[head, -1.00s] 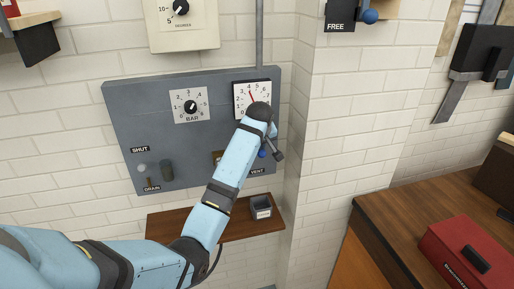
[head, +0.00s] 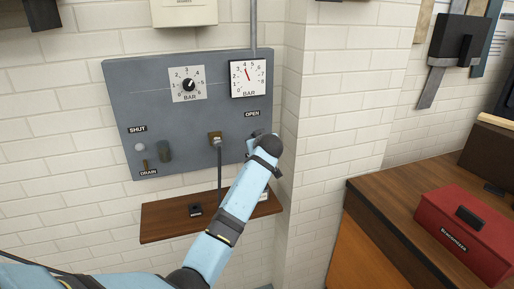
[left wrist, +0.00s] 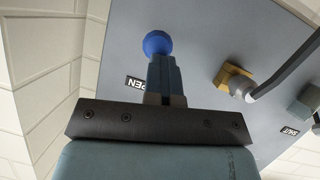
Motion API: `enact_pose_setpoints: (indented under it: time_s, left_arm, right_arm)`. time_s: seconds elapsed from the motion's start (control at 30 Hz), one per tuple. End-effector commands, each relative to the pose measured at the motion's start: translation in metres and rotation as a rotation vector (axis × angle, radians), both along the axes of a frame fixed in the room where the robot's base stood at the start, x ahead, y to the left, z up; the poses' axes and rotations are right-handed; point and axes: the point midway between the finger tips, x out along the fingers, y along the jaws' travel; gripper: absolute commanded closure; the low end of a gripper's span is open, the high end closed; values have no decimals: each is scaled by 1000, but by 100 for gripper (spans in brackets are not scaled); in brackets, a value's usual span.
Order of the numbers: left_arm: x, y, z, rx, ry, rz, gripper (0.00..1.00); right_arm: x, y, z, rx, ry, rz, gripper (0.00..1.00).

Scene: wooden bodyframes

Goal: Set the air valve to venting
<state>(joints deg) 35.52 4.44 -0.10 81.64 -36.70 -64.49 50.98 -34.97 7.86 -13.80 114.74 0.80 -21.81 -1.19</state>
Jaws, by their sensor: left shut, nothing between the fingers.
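The air valve's blue ball knob (left wrist: 157,43) shows in the left wrist view, just beyond my fingertips; my arm hides it in the head view. An OPEN label (head: 252,114) is on the grey panel above my gripper and also shows upside down in the left wrist view (left wrist: 134,82). My left gripper (left wrist: 162,66) is shut and empty, its fingers overlapping the lower edge of the knob in that view; I cannot tell whether they touch. In the head view my left gripper (head: 252,146) is at the panel's lower right. The valve's lever and VENT label are hidden.
The grey panel (head: 120,100) carries a regulator dial (head: 189,84), a pressure gauge (head: 248,76), a brass fitting with a hose (head: 216,140) and a drain lever (head: 145,164). A wooden shelf (head: 165,222) is below. A wall corner stands close right; a red toolbox (head: 465,225) sits on the bench.

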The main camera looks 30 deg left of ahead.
Motion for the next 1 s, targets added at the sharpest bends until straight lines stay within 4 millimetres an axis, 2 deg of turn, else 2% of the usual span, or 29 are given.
enact_pose_setpoints:
  time_s: [0.03,0.2,0.43,0.7,1.0]
  left_arm:
    - [0,0,-16,30,-26,0,100]
    - [-1,0,-30,125,-109,1,100]
    - [0,1,-43,235,-204,1,100]
    - [1,3,-50,330,-285,2,100]
    - [3,5,-50,381,-331,2,100]
  right_arm:
    - [0,-1,-24,-2,1,0,57]
    - [-1,-4,-65,-1,21,-9,57]
    - [5,2,-97,44,57,-34,57]
    - [8,6,-113,30,9,-10,57]
    - [9,8,-117,27,-19,0,57]
